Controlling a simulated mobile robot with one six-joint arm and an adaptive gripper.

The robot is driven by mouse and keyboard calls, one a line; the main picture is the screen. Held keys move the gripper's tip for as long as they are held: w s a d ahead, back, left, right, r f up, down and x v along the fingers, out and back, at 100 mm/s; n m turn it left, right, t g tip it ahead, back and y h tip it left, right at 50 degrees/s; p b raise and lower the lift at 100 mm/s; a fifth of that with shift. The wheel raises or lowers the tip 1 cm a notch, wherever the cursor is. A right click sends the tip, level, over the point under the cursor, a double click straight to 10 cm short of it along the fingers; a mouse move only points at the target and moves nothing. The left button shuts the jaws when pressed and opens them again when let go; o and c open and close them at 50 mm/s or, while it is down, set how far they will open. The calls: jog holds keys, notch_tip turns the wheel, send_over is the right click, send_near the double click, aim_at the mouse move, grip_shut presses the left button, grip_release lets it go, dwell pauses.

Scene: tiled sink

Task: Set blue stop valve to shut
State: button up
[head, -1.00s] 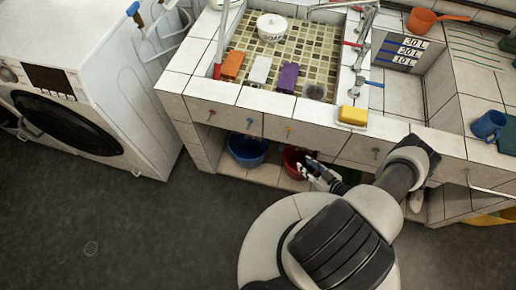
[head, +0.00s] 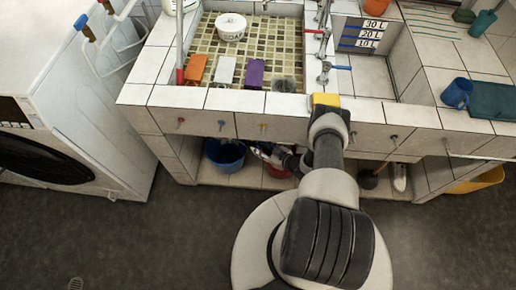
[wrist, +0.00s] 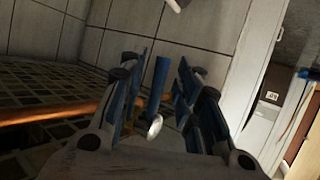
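In the wrist view, the blue stop valve's handle (wrist: 158,75) stands upright in the picture, roughly crosswise to a copper-coloured pipe (wrist: 50,113). A pale round end shows below the handle. My gripper (wrist: 157,85) is open, with one finger on each side of the handle. Gaps show on both sides; I cannot tell whether a finger touches it. In the head view, my gripper (head: 268,153) is under the counter's front edge, to the right of the blue basin, partly hidden. The valve is hidden in the head view.
The tiled counter front (head: 285,127) overhangs my gripper. A blue basin (head: 224,157) and a red basin (head: 277,171) stand on the lower shelf. A blue-levered tap (head: 340,67) is on the sink top. A washing machine (head: 60,150) stands left; the floor between is clear.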

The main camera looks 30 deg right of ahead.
jog(key=shift+x, duration=0.85)
grip_shut()
